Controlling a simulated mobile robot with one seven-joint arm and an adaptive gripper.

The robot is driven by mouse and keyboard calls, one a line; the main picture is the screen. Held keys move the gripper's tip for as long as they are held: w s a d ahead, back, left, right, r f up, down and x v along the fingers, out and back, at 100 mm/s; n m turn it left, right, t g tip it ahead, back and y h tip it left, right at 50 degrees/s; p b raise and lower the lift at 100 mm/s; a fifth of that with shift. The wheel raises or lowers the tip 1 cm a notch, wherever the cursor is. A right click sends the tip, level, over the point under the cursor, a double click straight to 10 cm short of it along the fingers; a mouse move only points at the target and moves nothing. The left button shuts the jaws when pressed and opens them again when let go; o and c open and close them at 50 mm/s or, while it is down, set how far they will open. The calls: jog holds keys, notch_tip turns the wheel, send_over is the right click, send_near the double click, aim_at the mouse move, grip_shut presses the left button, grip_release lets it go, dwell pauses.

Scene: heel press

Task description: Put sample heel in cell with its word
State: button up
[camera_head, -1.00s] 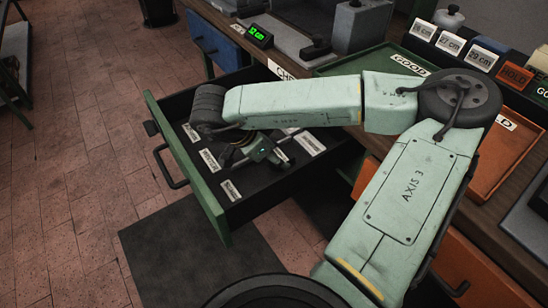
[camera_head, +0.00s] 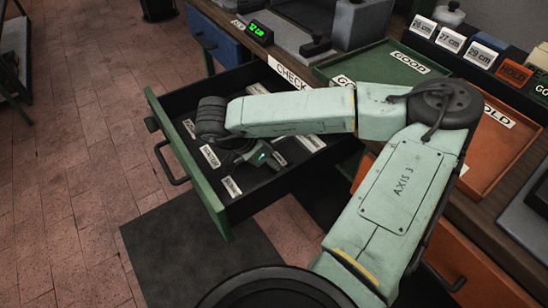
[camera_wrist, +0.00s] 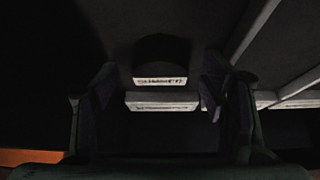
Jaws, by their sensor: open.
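An open green-fronted drawer (camera_head: 188,168) holds dark cells with white word labels (camera_head: 210,157). My gripper (camera_wrist: 160,76) is low inside this drawer; in the head view my own arm partly hides it. In the wrist view its fingers are apart, left and right of a dark rounded piece, seemingly the sample heel (camera_wrist: 162,52), with a white word strip on its near edge. The word looks like "SUMMER", but is hard to read. A white cell label (camera_wrist: 162,102) lies just below that strip; its word is too blurred to read. Contact with the fingers cannot be told.
Pale dividers (camera_wrist: 255,28) run to the right in the wrist view. The bench beside the drawer carries a green GOOD tray (camera_head: 385,62), an orange HOLD tray (camera_head: 478,165) and a green-lit display (camera_head: 259,31). The drawer's walls stand close around my gripper.

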jog(key=b+v, duration=0.1)
jog(key=v, duration=1.1)
jog(key=shift+b, duration=0.4)
